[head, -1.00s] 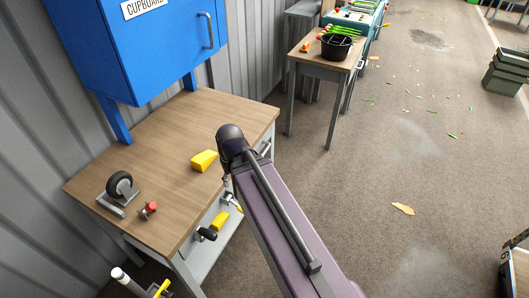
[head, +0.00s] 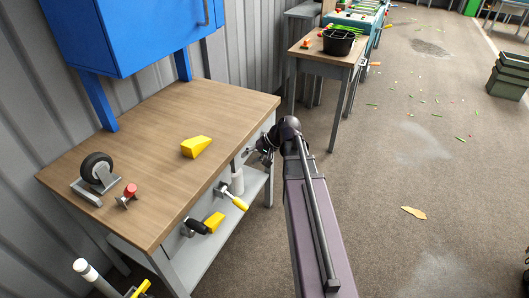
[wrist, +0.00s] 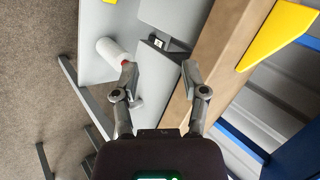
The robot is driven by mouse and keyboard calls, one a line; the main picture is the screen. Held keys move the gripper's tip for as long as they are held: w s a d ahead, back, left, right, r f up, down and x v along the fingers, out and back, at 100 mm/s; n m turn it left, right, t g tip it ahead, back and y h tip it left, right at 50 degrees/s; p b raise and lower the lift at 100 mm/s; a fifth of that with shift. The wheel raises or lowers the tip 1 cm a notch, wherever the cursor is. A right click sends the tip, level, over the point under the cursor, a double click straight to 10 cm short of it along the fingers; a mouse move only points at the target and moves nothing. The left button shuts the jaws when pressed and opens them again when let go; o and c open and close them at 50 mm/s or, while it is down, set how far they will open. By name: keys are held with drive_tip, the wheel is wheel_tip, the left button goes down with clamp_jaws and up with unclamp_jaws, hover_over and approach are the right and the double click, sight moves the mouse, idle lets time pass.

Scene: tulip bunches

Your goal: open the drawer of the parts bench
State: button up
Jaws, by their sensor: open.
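The parts bench (head: 150,130) has a wooden top on a grey frame; its front edge also shows in the wrist view (wrist: 212,75). My gripper (head: 265,146) is at the bench's front side, near its far right corner, just below the top. In the wrist view my gripper (wrist: 160,73) is open, its fingers apart with nothing clasped. The drawer front and handle are largely hidden behind my gripper in the head view.
A yellow wedge (head: 196,147), a caster wheel (head: 97,167) and a red-topped part (head: 130,191) are on the bench. Yellow-handled (head: 236,200) and black-handled (head: 197,226) items stick out at its front. A white cylinder (wrist: 112,50) stands below.

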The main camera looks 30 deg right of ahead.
drive_tip(key=w+d+f+m+t+b, duration=0.1)
drive_tip(key=d+t+b, duration=0.1)
drive_tip(key=d+b, duration=0.2)
drive_tip(key=w+d+f+m+t+y+b, duration=0.1)
drive_tip(key=d+b, duration=0.4)
drive_tip(key=d, duration=0.5)
drive_tip(key=w+d+f+m+t+y+b, duration=0.1)
drive_tip(key=w+d+f+m+t+b, duration=0.1)
drive_tip(key=d, duration=0.5)
drive_tip(key=f+m+t+b, duration=0.1)
drive_tip(key=t+b, duration=0.1)
drive_tip(key=shift+f+t+b, duration=0.2)
drive_tip(key=shift+t+b, duration=0.2)
drive_tip(key=shift+w, duration=0.1)
drive_tip(key=b+x, duration=0.3)
drive_tip(key=x, duration=1)
drive_tip(key=shift+w+a+r, duration=0.1)
drive_tip(key=shift+w+a, duration=0.2)
drive_tip(key=shift+a, duration=0.05)
clamp_jaws()
drive_tip(key=shift+s+a, duration=0.1)
drive_tip(key=shift+a, duration=0.05)
